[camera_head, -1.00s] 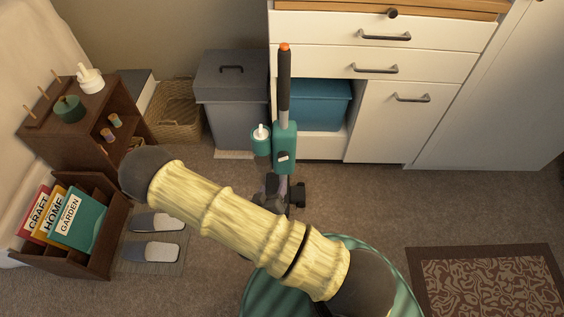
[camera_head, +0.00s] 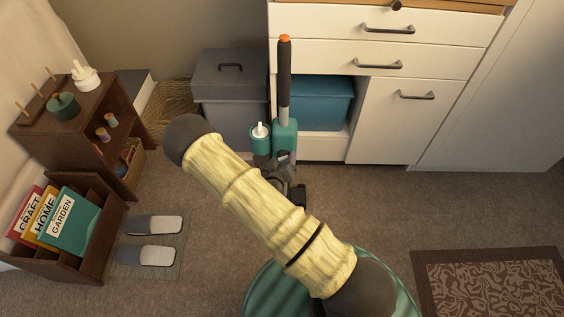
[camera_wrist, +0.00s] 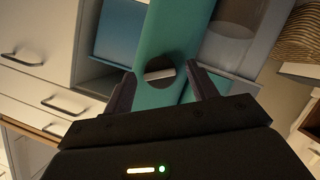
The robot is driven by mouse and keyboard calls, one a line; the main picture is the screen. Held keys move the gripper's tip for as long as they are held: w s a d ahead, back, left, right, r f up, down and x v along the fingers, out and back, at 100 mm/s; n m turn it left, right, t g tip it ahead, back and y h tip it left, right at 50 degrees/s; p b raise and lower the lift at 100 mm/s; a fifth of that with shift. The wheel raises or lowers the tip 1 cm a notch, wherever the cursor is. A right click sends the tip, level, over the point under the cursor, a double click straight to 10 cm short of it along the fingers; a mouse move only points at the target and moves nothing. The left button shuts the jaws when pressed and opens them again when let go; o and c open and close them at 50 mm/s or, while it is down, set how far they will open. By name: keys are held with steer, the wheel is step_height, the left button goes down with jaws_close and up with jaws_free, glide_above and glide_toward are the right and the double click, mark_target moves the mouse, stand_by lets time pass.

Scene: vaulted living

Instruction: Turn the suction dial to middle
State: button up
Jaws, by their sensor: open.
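The teal stick vacuum (camera_head: 286,132) stands upright in front of the white cabinet, with a dark handle and an orange tip. Its suction dial (camera_wrist: 160,73) is a dark round knob with a pale bar, on the teal body in the wrist view. The bar lies across the body, slightly tilted. My gripper (camera_wrist: 163,82) is open, with one dark finger on each side of the dial. I cannot tell whether the fingers touch it. In the head view my gripper (camera_head: 272,164) hides the dial and part of the lower vacuum.
A grey lidded bin (camera_head: 228,95) stands left of the vacuum, and a blue box (camera_head: 318,103) sits in the cabinet's open bay behind. A brown shelf (camera_head: 90,125), a book crate (camera_head: 60,232) and slippers (camera_head: 152,226) are at left. Carpet is free at right before the patterned rug (camera_head: 490,285).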

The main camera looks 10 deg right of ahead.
steer(key=shift+c, duration=0.5)
steer(key=c, duration=0.9)
